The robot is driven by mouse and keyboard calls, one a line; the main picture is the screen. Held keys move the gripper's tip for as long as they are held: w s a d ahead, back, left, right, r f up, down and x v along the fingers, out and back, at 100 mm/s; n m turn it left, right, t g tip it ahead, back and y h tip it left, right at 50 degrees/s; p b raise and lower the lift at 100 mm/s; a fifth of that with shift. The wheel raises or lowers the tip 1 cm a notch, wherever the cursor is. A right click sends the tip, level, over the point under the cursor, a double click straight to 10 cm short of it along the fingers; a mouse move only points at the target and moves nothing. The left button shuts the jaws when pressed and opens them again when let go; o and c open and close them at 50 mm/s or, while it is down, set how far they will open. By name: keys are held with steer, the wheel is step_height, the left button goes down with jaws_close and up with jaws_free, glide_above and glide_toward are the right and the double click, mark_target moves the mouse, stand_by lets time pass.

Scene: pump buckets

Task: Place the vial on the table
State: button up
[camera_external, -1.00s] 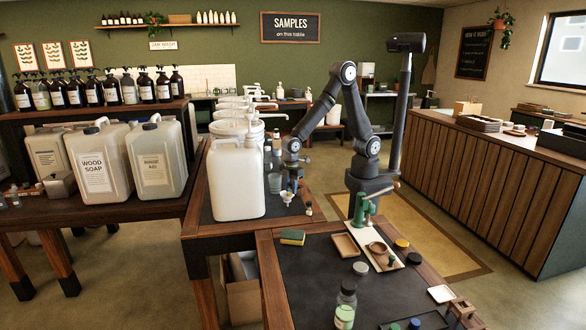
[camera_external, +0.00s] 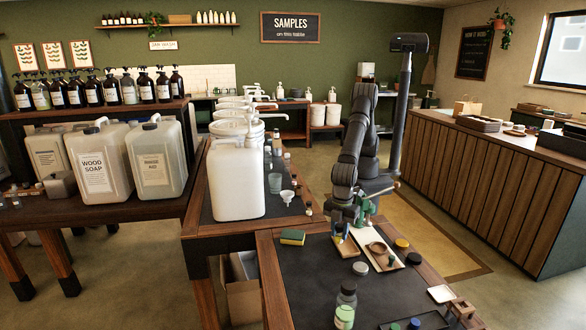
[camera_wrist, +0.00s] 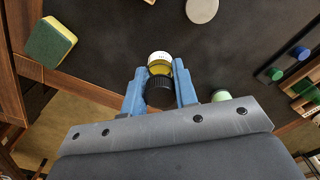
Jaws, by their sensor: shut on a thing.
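The vial (camera_wrist: 160,70) shows in the wrist view with a black cap, yellow contents and a whitish end. It sits between the two blue fingers of my gripper (camera_wrist: 160,90), which is shut on it. In the external view my gripper (camera_external: 342,236) points down at the far part of the front table (camera_external: 310,275), by the small wooden tray. The vial is small there and partly hidden by the fingers. I cannot tell exactly how high it is above the tabletop.
A green-yellow sponge (camera_external: 292,237) lies left of my gripper. A white tray with a brown dish (camera_external: 378,248), a grey lid (camera_external: 360,268) and a green-filled bottle (camera_external: 346,308) stand nearby. A wooden rack (camera_external: 463,308) is at the right corner. The table's left middle is clear.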

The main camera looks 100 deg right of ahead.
steer(key=s+a+f, duration=0.2)
steer(key=a, duration=0.1)
steer(key=s+a+f, duration=0.2)
steer(key=a, duration=0.1)
steer(key=s+a+f, duration=0.2)
steer(key=a, duration=0.2)
steer(key=shift+s+f, duration=0.35)
steer(key=shift+f, duration=0.05)
steer(key=shift+a+f, duration=0.1)
steer(key=shift+f, duration=2)
steer(key=shift+f, duration=0.1)
steer(key=o, duration=0.9)
steer(key=shift+o, duration=0.2)
step_height(320, 180, up, 12)
steer(key=shift+r, duration=0.15)
